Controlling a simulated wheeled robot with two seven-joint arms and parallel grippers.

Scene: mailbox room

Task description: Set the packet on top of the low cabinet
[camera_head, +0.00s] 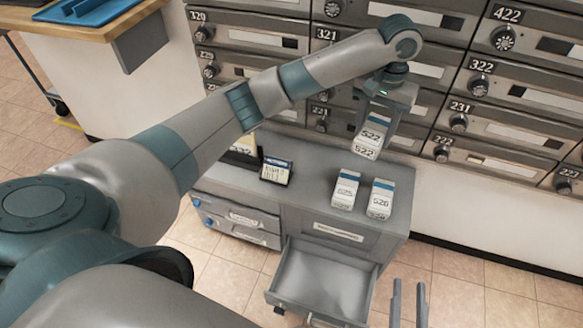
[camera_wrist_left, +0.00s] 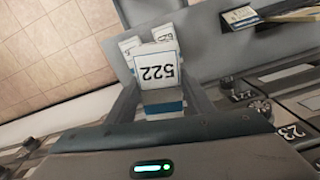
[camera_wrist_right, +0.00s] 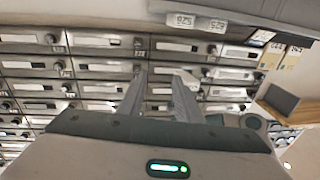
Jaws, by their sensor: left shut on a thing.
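The packet marked 522 (camera_head: 369,142) is white with a blue band. My left gripper (camera_head: 388,100) is shut on it and holds it above the back part of the low cabinet (camera_head: 315,192). In the left wrist view the packet (camera_wrist_left: 156,68) sits between the fingers with its 522 label facing the camera. Two similar packets, one (camera_head: 345,190) on the left and one marked 526 (camera_head: 380,198), stand on the cabinet top. My right gripper (camera_head: 409,290) is low at the front right, its fingers apart and empty; the right wrist view also shows the gap between them (camera_wrist_right: 160,95).
An open, empty drawer (camera_head: 325,283) juts from the cabinet's front. A wall of numbered mailboxes (camera_head: 480,100) rises behind. The cabinet top between the sign and the packets is clear.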

